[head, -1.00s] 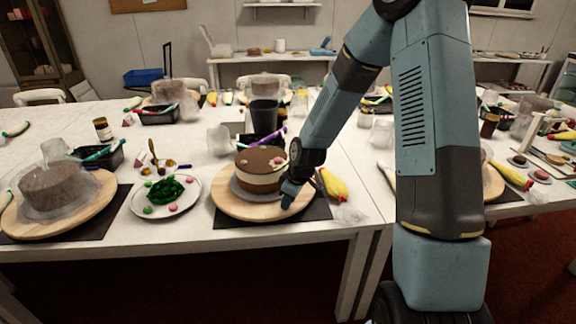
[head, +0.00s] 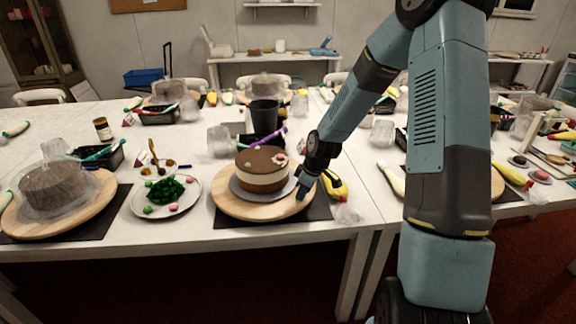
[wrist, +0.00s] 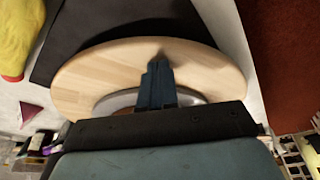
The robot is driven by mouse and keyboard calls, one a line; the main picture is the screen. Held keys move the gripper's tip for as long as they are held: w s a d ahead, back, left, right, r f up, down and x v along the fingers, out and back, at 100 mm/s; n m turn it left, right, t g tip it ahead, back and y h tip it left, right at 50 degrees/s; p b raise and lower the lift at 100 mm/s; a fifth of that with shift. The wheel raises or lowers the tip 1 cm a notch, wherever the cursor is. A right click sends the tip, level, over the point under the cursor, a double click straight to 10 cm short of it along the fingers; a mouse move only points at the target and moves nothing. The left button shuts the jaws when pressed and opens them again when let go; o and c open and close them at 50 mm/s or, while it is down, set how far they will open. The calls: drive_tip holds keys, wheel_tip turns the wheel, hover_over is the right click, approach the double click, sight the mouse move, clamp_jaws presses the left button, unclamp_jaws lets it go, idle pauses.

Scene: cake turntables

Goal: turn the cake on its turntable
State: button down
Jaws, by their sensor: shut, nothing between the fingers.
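The cake (head: 262,167), with a brown top, a pale middle band, a brown base and pink decorations, sits on a grey disc (head: 244,193). The disc rests on the round wooden turntable (head: 256,209), on a black mat (head: 318,209). My gripper (head: 303,192) is shut and empty, pointing down at the turntable's right rim, beside the cake. In the wrist view my gripper's fingers (wrist: 157,75) are together over the bare wood (wrist: 105,72), between the disc's edge and the rim. I cannot tell whether they touch the wood.
A plate (head: 192,188) of green and pink pieces stands left of the turntable. A dark cup (head: 265,115) and tray stand behind the cake.

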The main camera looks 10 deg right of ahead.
drive_tip(key=shift+w+d, duration=0.35)
drive_tip(key=shift+d, duration=0.1)
drive_tip(key=shift+w+d, duration=0.55)
drive_tip(key=shift+w, duration=0.35)
drive_tip(key=shift+w+d, duration=0.6)
drive_tip(key=shift+w, duration=0.25)
drive_tip(key=shift+w+d, duration=0.55)
drive_tip(key=shift+w, duration=0.35)
drive_tip(key=shift+r, duration=0.1)
drive_tip(key=shift+r, duration=1.3)
